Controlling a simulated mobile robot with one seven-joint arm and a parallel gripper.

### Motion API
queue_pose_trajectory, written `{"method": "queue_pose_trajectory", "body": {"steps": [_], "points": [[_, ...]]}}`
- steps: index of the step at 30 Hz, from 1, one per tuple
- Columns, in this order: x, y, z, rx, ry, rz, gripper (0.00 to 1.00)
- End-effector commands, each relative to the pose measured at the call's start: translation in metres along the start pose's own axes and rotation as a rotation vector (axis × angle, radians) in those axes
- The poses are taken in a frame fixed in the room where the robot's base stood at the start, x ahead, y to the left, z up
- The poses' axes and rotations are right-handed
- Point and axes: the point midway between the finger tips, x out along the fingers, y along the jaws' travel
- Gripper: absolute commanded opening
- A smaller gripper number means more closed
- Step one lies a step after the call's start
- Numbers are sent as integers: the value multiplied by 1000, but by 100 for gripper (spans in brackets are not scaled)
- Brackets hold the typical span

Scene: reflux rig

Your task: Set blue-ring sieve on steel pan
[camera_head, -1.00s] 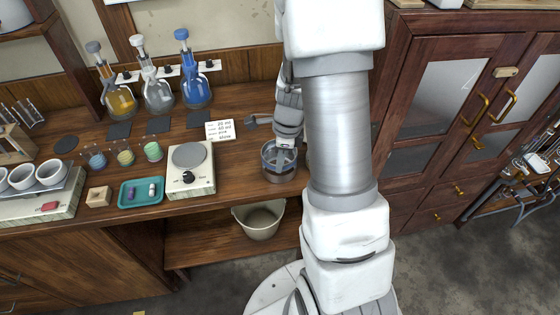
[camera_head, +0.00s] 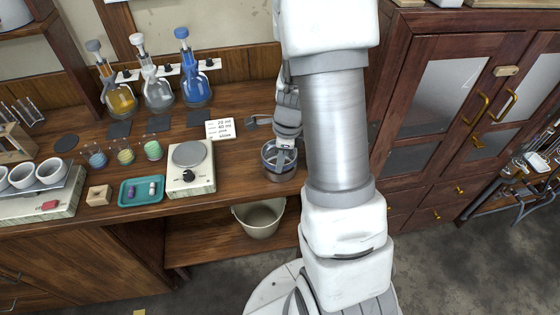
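A round steel vessel (camera_head: 270,173) stands on the bench to the right of the hot plate. It seems to be the steel pan, perhaps with the sieve at its top; I cannot separate the two here. A dark bluish band shows near its rim. My gripper (camera_head: 282,162) points down at the vessel's top, with its fingertips at or inside the rim. The fingers are small and partly hidden, so I cannot tell whether they hold anything. My arm covers the bench just right of the vessel.
A hot plate (camera_head: 191,168) stands left of the vessel. A teal tray (camera_head: 142,190) and a small wooden block (camera_head: 99,195) lie further left. Flasks with orange, clear and blue contents (camera_head: 196,88) stand behind. A written card (camera_head: 219,129) lies behind the hot plate. A bucket (camera_head: 260,217) sits below.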

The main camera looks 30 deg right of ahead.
Motion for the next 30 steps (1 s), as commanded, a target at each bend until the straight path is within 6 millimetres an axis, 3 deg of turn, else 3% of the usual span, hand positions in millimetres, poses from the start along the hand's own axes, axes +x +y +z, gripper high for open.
{"method": "queue_pose_trajectory", "body": {"steps": [27,30], "points": [[10,0,-1,1,0,0,0],[10,0,-1,1,0,0,17]]}}
